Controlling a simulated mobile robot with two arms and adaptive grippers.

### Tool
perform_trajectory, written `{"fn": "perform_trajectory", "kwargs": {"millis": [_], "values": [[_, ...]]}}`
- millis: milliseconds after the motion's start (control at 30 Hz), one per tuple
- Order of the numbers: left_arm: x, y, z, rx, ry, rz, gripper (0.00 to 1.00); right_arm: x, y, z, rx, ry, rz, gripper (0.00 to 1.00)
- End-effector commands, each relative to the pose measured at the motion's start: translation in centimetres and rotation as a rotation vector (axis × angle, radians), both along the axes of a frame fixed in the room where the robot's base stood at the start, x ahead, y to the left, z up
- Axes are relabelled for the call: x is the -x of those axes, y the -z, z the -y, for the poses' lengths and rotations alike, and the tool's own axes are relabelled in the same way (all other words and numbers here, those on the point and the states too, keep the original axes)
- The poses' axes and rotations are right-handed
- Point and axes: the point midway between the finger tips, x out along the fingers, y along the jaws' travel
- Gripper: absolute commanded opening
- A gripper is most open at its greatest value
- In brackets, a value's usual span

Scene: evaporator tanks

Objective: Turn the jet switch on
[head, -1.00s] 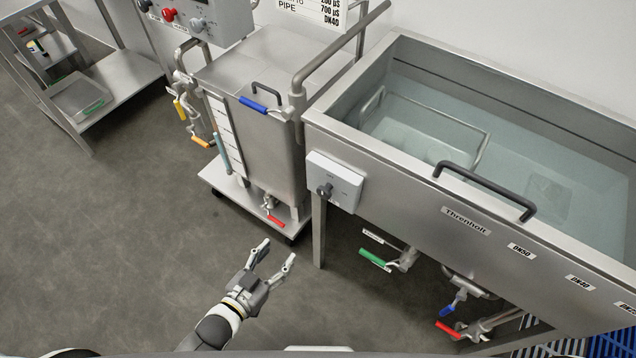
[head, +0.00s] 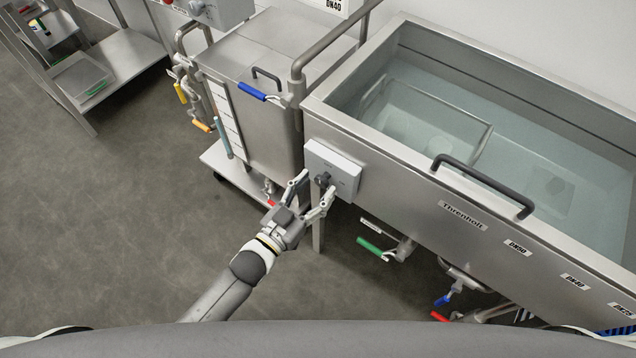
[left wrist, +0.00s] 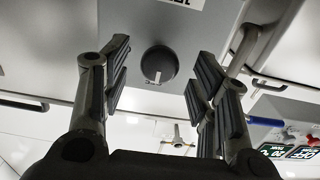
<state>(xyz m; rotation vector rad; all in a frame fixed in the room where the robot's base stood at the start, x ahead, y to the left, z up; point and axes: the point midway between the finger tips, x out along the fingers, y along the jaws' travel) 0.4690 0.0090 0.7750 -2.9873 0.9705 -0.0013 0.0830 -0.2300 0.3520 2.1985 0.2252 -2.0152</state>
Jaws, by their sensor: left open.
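The switch is a dark round knob (head: 323,180) on a white box (head: 345,170) fixed to the left end of the steel tank's front. The box's lettering is too small to read. My left gripper (head: 316,186) is open at the knob, with one finger on each side of it in the picture. In the left wrist view the knob (left wrist: 159,64) shows between the spread fingers, with gaps on both sides and a pale pointer mark at its lower edge. I see no contact. My right gripper is not in view.
The water-filled tank (head: 400,165) has a dark handle (head: 483,187) on its front. A wheeled steel cabinet (head: 262,130) with a blue lever (head: 252,91) stands just left. A green valve lever (head: 371,248) sits below the tank.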

Motion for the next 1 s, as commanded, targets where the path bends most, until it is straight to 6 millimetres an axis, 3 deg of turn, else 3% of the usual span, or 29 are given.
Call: {"fn": "perform_trajectory", "kwargs": {"millis": [133,467,833,1000], "values": [[-1.05,-0.01,0.75,0.000,0.000,0.000,0.55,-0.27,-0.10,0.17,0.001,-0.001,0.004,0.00],[-1.29,0.03,0.98,0.000,0.000,-0.001,0.55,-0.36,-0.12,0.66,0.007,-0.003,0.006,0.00],[-1.28,0.02,0.94,0.000,0.000,-0.001,0.10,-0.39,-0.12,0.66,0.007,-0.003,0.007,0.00],[-1.28,0.02,0.94,-0.005,0.000,0.002,0.08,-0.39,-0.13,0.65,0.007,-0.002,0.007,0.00]]}}
